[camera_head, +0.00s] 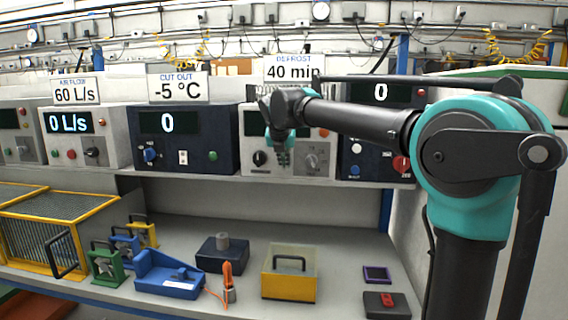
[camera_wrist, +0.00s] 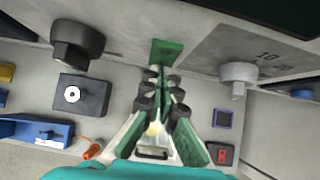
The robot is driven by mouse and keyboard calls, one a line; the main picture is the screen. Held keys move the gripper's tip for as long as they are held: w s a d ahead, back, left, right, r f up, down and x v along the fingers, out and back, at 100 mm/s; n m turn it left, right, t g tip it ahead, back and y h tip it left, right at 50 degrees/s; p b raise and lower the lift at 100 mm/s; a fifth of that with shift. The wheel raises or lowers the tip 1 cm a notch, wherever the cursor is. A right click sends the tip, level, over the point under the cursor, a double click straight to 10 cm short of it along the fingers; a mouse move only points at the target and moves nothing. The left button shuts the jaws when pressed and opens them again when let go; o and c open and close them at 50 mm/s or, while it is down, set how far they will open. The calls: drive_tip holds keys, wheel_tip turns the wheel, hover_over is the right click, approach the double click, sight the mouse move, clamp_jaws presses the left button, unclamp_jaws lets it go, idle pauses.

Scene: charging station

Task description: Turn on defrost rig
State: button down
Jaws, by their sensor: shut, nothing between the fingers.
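The defrost rig (camera_head: 256,172) is a pale box on the shelf under a sign reading "DEFROST 40 min". Its panel carries a black knob (camera_head: 259,158) at left and a grey dial knob (camera_head: 311,161) at right. The wrist view shows the black knob (camera_wrist: 78,42), a green square button (camera_wrist: 166,52) and the grey knob (camera_wrist: 238,76) beside printed numbers. My gripper (camera_head: 283,166) is in front of the panel between the knobs, empty and shut. In the wrist view my gripper's fingertips (camera_wrist: 164,76) point at the green button; I cannot tell whether they touch it. My arm hides much of the rig's display.
A dark blue cut-out rig (camera_head: 225,168) stands left of it and another dark rig (camera_head: 346,175) right. On the lower bench sit a yellow box (camera_head: 289,287), a blue holder (camera_head: 168,280), a dark block (camera_head: 222,257) and a yellow cage (camera_head: 40,225).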

drive_tip(key=shift+w+f+t, duration=0.1)
drive_tip(key=shift+w+t, duration=0.1)
drive_tip(key=shift+t, duration=0.1)
drive_tip(key=shift+r, duration=0.8)
drive_tip(key=shift+s, duration=0.1)
